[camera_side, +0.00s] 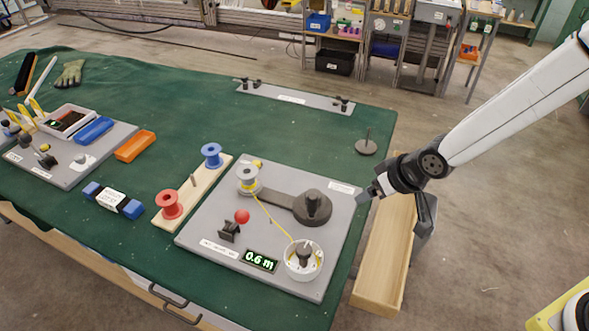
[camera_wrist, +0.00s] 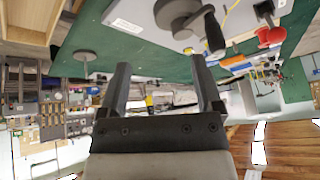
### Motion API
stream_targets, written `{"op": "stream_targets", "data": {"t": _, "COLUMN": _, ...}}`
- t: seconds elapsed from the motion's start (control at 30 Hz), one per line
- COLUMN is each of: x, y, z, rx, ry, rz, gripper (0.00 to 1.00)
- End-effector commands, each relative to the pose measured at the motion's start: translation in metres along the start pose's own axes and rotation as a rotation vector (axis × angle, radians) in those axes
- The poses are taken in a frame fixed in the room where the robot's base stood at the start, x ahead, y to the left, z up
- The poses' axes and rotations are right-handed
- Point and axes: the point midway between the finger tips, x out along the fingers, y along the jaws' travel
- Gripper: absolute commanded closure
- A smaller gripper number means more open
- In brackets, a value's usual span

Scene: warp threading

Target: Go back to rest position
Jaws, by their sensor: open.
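My gripper (camera_side: 368,197) is at the right edge of the grey winding board (camera_side: 207,217), beside the dark crank wheel (camera_side: 312,207). In the wrist view my gripper (camera_wrist: 163,75) shows two dark fingers spread apart with nothing between them. The yellow thread runs across to a white round cup (camera_side: 304,270) at the lower right. The crank handle (camera_wrist: 213,31) shows in the wrist view, apart from the fingers.
A wooden board holds a red spool (camera_side: 170,204) and a blue spool (camera_side: 212,155). A dark disc with a peg (camera_side: 366,147) stands on the green cloth. An open wooden drawer or tray (camera_side: 385,260) lies right of the table edge. The cloth's middle is mostly clear.

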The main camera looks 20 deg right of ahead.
Motion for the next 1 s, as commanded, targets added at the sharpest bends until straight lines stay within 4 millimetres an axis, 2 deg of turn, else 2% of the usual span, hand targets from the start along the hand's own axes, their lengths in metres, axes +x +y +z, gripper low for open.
{"op": "stream_targets", "data": {"t": 0.03, "x": -0.012, "y": 0.017, "z": 0.004, "rx": 0.016, "ry": -0.019, "rz": 0.025, "gripper": 0.17}}
{"op": "stream_targets", "data": {"t": 0.2, "x": -0.050, "y": 0.064, "z": 0.028, "rx": 0.050, "ry": -0.108, "rz": 0.092, "gripper": 0.17}}
{"op": "stream_targets", "data": {"t": 0.4, "x": -0.089, "y": 0.103, "z": 0.063, "rx": 0.092, "ry": -0.208, "rz": 0.144, "gripper": 0.17}}
{"op": "stream_targets", "data": {"t": 0.6, "x": -0.110, "y": 0.118, "z": 0.087, "rx": 0.116, "ry": -0.269, "rz": 0.163, "gripper": 0.17}}
{"op": "stream_targets", "data": {"t": 1.0, "x": -0.114, "y": 0.120, "z": 0.092, "rx": 0.120, "ry": -0.284, "rz": 0.165, "gripper": 0.17}}
